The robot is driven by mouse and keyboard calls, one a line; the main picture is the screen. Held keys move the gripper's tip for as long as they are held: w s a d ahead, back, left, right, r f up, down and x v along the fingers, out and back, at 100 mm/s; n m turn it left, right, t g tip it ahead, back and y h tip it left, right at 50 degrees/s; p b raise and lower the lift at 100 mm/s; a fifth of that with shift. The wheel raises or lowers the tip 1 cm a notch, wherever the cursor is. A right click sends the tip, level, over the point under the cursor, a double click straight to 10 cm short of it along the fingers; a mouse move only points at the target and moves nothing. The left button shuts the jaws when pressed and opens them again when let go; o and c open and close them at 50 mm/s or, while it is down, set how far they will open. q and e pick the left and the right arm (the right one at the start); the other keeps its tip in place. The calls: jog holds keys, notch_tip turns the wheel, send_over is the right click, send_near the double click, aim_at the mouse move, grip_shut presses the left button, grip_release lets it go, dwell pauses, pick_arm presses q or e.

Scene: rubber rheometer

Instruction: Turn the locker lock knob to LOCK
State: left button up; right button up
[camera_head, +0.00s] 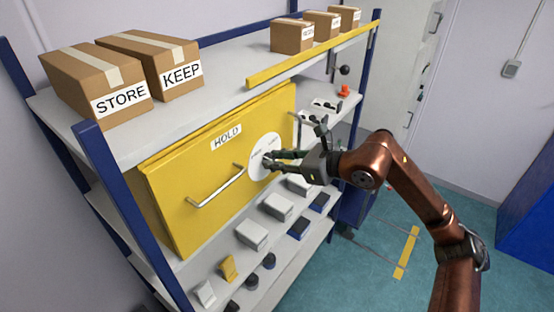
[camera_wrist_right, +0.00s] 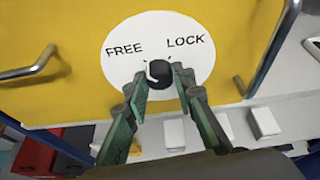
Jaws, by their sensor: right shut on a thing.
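The yellow locker (camera_head: 222,160) is labelled HOLD and sits on the shelf unit. A white round dial plate (camera_head: 256,163) is on its front, marked FREE at left and LOCK at right in the right wrist view (camera_wrist_right: 130,35). The dark lock knob (camera_wrist_right: 158,72) is at the plate's lower middle. A small pale mark shows at the knob's left side, toward FREE. My right gripper (camera_head: 270,161) is at the plate, its green fingers on either side of the knob and shut on it. The fingers hide part of the knob. My left gripper is not in view.
A metal handle (camera_head: 216,188) sticks out from the locker front, left of the dial. Boxes marked STORE (camera_head: 98,82) and KEEP (camera_head: 153,66) stand on the top shelf. Lower shelves hold several small blocks. The floor at right is mostly open.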

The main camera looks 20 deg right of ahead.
grip_shut()
jog(key=m+g+y+b, duration=0.1)
jog(key=m+b, duration=0.1)
jog(key=shift+w+d+f+b, duration=0.1)
jog(key=shift+w+d+b, duration=0.05)
jog(key=shift+b, duration=0.15)
jog(key=shift+d+m+g+y+b, duration=0.1)
jog(key=shift+m+g+y+b, duration=0.2)
jog(key=shift+m+y+b, duration=0.65)
jog(key=shift+m+g+y, duration=0.3)
jog(key=shift+m+y, duration=0.05)
jog(key=shift+m, duration=0.9)
jog(key=m+y, duration=0.1)
jog(key=m, duration=0.2)
jog(key=shift+w+d+f+y+b, duration=0.1)
jog(key=shift+w+f+y+b, duration=0.05)
jog(key=shift+y+b, duration=0.2)
jog(key=shift+m+y+p, duration=0.3)
jog(key=shift+m+y, duration=0.65)
jog(key=shift+m, duration=1.15)
jog(key=o, duration=1.1)
grip_release()
jog(key=shift+f, duration=0.15)
jog(key=shift+c, duration=0.2)
